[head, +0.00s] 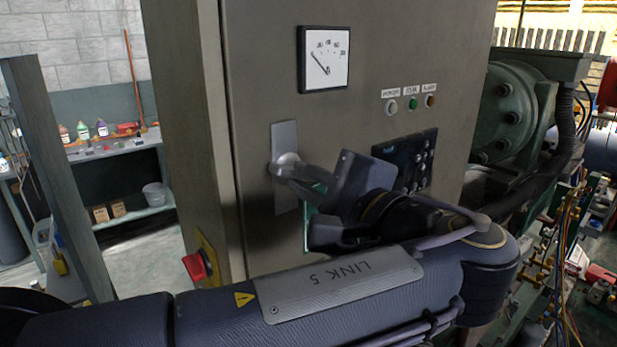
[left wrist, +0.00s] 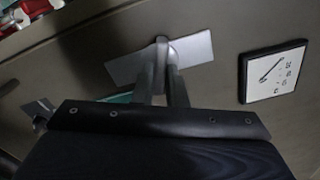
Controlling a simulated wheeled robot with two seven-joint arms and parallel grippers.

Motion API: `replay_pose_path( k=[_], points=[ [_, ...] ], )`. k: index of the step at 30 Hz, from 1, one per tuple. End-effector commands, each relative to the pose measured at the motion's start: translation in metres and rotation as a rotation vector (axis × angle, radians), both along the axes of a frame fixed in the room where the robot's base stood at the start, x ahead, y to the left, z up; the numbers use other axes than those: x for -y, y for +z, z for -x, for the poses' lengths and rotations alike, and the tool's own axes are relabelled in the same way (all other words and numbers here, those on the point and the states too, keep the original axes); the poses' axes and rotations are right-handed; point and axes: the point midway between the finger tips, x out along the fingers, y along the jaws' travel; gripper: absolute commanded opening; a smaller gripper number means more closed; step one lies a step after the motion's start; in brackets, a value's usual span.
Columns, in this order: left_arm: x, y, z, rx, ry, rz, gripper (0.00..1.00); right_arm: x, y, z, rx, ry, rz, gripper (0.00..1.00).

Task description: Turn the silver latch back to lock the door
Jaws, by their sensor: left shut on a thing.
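The silver latch (head: 284,160) sits on a pale upright plate near the left edge of the grey cabinet door (head: 352,120). My left gripper (head: 292,174) reaches it from the right, its fingers shut on the latch handle. In the left wrist view the latch plate (left wrist: 196,48) lies behind the fingertips (left wrist: 164,62), and the fingers hide most of the handle. The handle's exact angle is hard to tell. The door looks flush with the cabinet front. My right gripper is not in view.
A gauge (head: 325,59), indicator lights (head: 411,104) and a dark keypad panel (head: 408,160) are on the door. A red knob (head: 197,266) sits low on the cabinet's left side. Green machinery (head: 510,105) stands right; a shelf with bottles (head: 101,128) is back left.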

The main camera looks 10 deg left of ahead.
Motion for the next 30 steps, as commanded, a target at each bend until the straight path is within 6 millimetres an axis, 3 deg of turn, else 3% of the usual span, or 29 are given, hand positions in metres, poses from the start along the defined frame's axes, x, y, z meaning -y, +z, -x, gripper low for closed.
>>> replay_pose_path(
  k=[8,10,15,25,30],
  points=[
    [0.0,0.002,0.0,-0.072,0.0,-0.054,0.0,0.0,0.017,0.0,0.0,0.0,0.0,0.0],
    [0.0,0.001,0.0,-0.159,0.001,-0.12,0.0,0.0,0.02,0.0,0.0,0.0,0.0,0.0],
    [0.0,-0.001,0.0,-0.292,0.0,-0.225,0.0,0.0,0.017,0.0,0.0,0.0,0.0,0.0],
    [0.0,-0.001,0.0,-0.316,0.0,-0.244,0.0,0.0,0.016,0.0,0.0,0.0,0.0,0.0],
    [-0.001,-0.001,0.0,-0.483,0.002,-0.374,0.0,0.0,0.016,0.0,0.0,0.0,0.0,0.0]
  ],
)
